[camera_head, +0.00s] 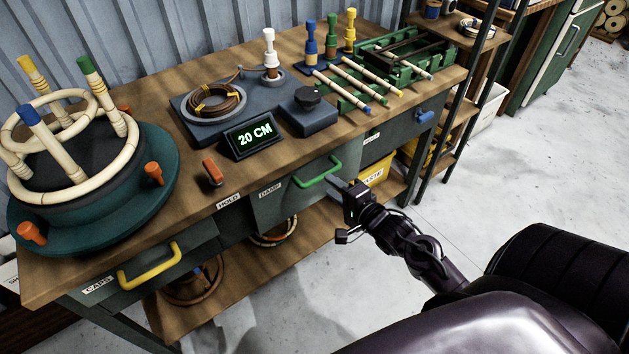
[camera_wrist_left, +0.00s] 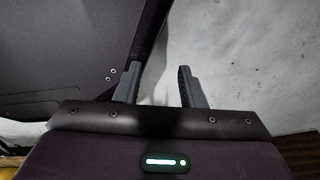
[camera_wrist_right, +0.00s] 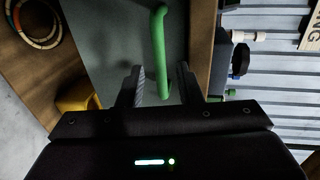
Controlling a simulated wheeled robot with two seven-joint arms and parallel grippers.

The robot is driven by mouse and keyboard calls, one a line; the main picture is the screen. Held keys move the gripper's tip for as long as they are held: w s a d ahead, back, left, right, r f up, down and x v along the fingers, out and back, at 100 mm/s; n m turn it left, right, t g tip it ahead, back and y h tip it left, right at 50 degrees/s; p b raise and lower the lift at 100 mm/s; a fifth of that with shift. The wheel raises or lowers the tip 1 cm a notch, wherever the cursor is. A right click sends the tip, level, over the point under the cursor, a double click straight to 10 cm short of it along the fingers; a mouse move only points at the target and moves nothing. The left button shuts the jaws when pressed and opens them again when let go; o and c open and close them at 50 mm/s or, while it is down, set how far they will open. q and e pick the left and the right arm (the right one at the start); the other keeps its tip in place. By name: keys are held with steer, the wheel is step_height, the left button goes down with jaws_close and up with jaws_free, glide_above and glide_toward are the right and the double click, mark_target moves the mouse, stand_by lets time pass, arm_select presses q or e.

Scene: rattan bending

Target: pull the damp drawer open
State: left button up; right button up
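The damp drawer (camera_head: 290,205) is a grey front under the bench top, below the DAMP label (camera_head: 270,189), with a green bar handle (camera_head: 318,173). I cannot tell whether it stands slightly out. My right gripper (camera_head: 338,186) is at the right end of this handle. In the right wrist view, the open fingers (camera_wrist_right: 160,88) stand on either side of the green handle (camera_wrist_right: 160,45), with gaps showing. My left gripper (camera_wrist_left: 158,85) is open and empty in the left wrist view, over pale floor; it is not in the head view.
The caps drawer with a yellow handle (camera_head: 150,266) is at lower left. A drawer with a blue handle (camera_head: 424,117) and a yellow waste bin (camera_head: 376,170) are at right. A lower shelf (camera_head: 300,258) holds coils. A dark shelf post (camera_head: 455,105) stands right; the floor in front is clear.

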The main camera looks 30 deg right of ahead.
mark_target(322, 179)
steer(key=x, duration=0.6)
steer(key=shift+c, duration=0.2)
jaws_close()
